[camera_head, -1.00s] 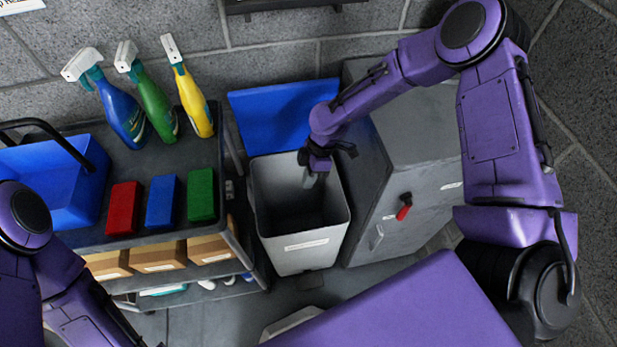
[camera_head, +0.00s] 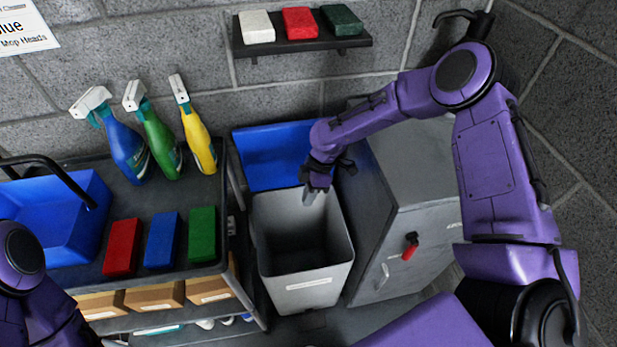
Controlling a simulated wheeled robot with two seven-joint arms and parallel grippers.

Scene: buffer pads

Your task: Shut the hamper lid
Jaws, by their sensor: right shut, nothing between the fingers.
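The hamper (camera_head: 305,289) is a grey-white open bin with a label on its front, standing between the cart and the grey cabinet. Its blue lid (camera_head: 272,155) stands open, tilted up at the back against the wall side. My right gripper (camera_head: 309,196) is shut and empty over the hamper's mouth, near the back rim and in front of the lid's right part. The wrist hides the lid's right edge, so I cannot tell whether it touches the lid. My left arm shows at the lower left edge; its gripper is out of view.
A dark cart (camera_head: 190,273) on the left holds spray bottles, a blue bucket (camera_head: 64,225) and red, blue and green pads. A wall shelf (camera_head: 300,46) with three pads hangs above.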

